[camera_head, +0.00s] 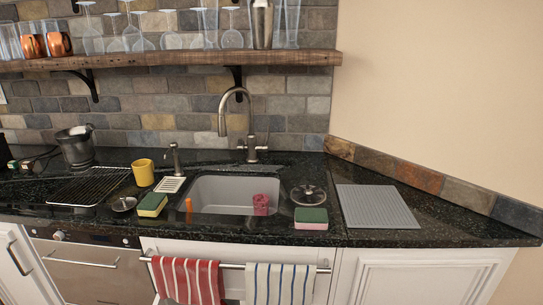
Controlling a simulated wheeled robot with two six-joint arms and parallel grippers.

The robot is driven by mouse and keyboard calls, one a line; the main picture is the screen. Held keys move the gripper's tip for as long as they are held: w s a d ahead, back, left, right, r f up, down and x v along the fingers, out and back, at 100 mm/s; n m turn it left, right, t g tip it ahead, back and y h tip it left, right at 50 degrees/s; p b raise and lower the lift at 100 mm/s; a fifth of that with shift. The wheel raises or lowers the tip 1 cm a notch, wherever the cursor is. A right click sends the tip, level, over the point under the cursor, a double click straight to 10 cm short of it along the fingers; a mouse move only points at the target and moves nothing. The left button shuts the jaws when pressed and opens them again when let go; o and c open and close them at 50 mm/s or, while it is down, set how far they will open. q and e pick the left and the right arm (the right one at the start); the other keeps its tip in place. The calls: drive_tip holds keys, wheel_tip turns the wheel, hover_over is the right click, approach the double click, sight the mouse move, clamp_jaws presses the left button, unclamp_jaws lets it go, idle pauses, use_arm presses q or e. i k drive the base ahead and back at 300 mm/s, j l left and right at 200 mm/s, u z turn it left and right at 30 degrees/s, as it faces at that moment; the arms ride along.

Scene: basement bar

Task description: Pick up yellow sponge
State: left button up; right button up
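A yellow sponge with a green top layer (152,205) lies on the dark counter, just left of the sink (215,190). A second sponge, pink with a green top (311,218), lies on the counter at the sink's front right corner. Neither of my grippers is in view, so nothing of mine is near either sponge in this view.
A yellow cup (144,173) stands behind the yellow sponge, and a small lid (124,204) lies left of it. A glass lid (308,194) and a grey mat (375,206) are to the right. Towels (188,280) hang in front. A shelf (170,59) overhangs the back.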

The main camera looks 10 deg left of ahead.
sight(153, 204)
drive_tip(key=u, duration=1.25)
